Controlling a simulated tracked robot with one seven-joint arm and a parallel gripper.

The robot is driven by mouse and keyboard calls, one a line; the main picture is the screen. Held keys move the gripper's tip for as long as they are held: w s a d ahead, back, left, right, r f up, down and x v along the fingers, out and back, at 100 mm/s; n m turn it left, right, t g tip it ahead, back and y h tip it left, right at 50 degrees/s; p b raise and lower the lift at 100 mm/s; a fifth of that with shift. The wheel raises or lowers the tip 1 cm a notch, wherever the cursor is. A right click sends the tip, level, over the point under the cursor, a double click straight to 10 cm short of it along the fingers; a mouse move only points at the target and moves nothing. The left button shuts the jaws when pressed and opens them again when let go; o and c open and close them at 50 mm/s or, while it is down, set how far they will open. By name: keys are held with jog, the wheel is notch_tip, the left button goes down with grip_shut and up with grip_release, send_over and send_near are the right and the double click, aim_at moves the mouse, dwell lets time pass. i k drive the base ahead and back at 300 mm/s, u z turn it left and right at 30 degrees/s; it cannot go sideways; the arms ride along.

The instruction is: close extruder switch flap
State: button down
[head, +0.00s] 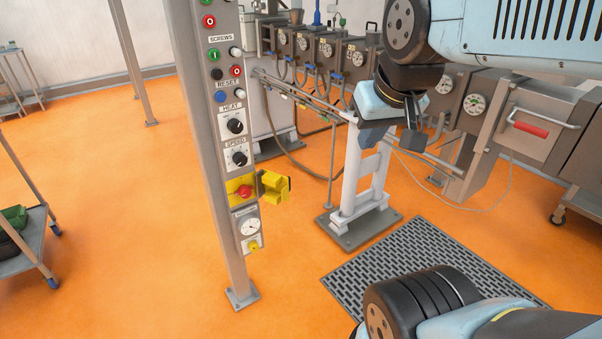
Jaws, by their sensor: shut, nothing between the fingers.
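The extruder switch flap (275,187) is a yellow cover. It stands swung open to the right of its yellow switch box (233,187) on the grey control column. The red switch button (244,191) inside the box is exposed. My gripper (412,141) is shut and empty. In the picture it is up and to the right of the flap, with a clear gap between them. It points downward in front of the machine. No contact with the flap shows.
The control column (203,140) carries several buttons and knobs above the switch, and a gauge (250,227) below it. The extruder machine (460,105) runs behind my gripper. A grey support stand (360,180) and a floor grate (400,270) lie to the right.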

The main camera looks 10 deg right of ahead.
aim_at(276, 185)
jog(key=u, duration=0.15)
jog(key=i, duration=0.9)
jog(key=z, duration=0.1)
